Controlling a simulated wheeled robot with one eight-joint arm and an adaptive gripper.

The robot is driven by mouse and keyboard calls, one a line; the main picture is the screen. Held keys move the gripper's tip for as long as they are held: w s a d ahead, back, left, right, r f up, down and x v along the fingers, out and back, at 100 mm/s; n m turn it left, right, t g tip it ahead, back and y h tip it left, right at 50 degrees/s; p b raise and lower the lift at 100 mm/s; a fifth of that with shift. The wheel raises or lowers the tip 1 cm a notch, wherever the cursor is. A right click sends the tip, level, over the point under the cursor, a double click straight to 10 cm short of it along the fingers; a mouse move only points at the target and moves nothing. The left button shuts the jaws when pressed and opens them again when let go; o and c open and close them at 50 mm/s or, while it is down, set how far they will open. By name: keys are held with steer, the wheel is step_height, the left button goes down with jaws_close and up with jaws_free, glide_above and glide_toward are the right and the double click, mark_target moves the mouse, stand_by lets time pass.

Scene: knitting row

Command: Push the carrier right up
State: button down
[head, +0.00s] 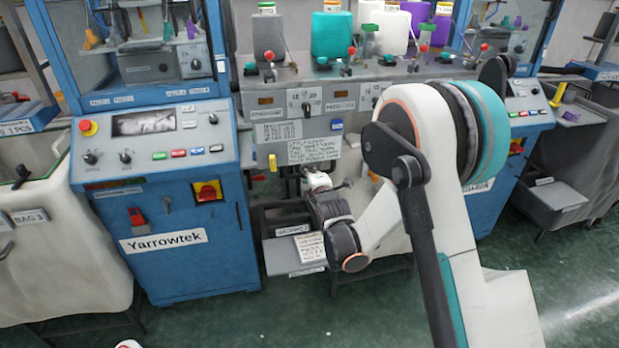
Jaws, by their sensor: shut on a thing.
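My arm reaches down in front of the middle grey machine (268,98). My gripper (309,172) is at the machine's lower front, under a printed notice plate (314,150). It is small in view and partly hidden by my own wrist. It is shut on a small part there, which looks to be the carrier. I cannot make out the carrier's outline or how high it sits. A dark lever (345,184) sticks out just right of my gripper.
A blue Yarrowtek cabinet (230,262) with buttons stands close on the left. A labelled grey tray (284,258) juts out below my gripper. Another blue cabinet (497,210) stands right. Yarn cones (331,35) stand on top.

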step_height(320, 180, up, 38)
steer(key=p, duration=1.8)
steer(key=shift+p, duration=0.3)
steer(key=shift+w, duration=0.1)
steer(key=c, duration=2.1)
jaws_free()
steer(key=shift+r, duration=0.1)
steer(key=o, duration=0.5)
steer(key=shift+r, duration=0.1)
steer(key=shift+c, duration=0.2)
steer(key=shift+s, duration=0.3)
steer(key=shift+w, duration=0.15)
